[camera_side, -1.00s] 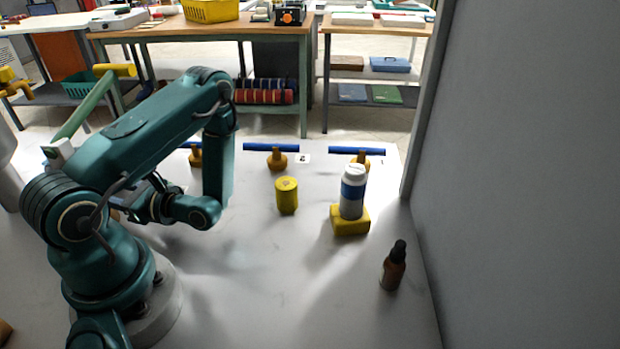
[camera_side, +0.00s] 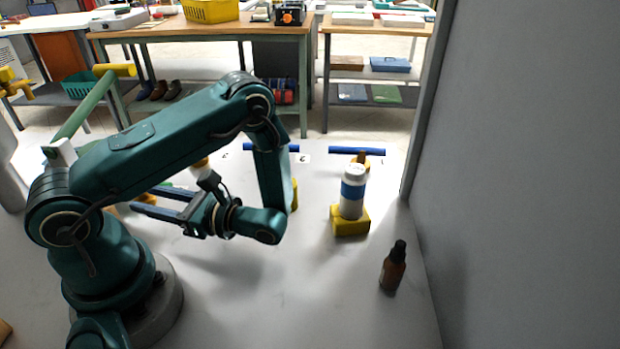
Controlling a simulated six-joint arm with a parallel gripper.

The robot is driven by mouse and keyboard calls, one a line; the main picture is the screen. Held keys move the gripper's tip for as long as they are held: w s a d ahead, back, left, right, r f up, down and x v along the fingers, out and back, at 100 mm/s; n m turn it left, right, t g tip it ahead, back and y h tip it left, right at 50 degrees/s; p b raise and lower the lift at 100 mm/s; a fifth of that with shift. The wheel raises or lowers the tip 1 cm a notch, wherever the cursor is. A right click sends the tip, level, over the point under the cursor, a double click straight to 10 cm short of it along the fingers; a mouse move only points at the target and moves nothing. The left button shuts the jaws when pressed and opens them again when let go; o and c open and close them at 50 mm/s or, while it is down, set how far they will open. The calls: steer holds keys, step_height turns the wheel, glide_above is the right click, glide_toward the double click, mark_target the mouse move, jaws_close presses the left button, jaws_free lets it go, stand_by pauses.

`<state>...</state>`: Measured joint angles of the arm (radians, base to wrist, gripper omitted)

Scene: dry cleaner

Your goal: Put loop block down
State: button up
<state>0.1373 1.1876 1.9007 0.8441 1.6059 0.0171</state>
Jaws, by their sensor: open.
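My gripper (camera_side: 142,199) is open, with its two dark fingers pointing left, low over the white table, and nothing visible between them. I cannot make out for sure which thing is the loop block. A small orange-yellow piece (camera_side: 122,206) shows just past the fingertips, mostly hidden by my arm and fingers; its shape cannot be told. A yellow cylinder (camera_side: 294,195) is almost wholly hidden behind my forearm.
A brown bottle (camera_side: 393,267) with a black cap stands at the right front. Blue bars on yellow stands (camera_side: 357,151) line the table's back edge. A grey wall (camera_side: 530,180) closes the right side. The table's front middle (camera_side: 300,300) is clear.

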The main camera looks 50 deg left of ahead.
steer(key=shift+w+d, duration=0.15)
steer(key=shift+d, duration=0.1)
steer(key=shift+d+r+n+h, duration=0.35)
steer(key=shift+d+n+h, duration=0.2)
steer(key=shift+n+h, duration=0.3)
steer(key=w+d+r+n+t+h, duration=0.2)
steer(key=d+r+n+t+h, duration=0.2)
steer(key=d+r+t+h, duration=0.1)
steer(key=w+d+r+n+t+h, duration=0.3)
steer(key=d+r+n+t+h, duration=0.2)
steer(key=d+t+h, duration=0.3)
steer(key=shift+w+d+t, duration=0.25)
steer(key=shift+d+t, duration=0.35)
steer(key=shift+t, duration=0.4)
steer(key=shift+o, duration=0.5)
steer(key=shift+w+d+r+t, duration=0.1)
steer(key=shift+d+r+t, duration=0.1)
steer(key=shift+r+t, duration=0.1)
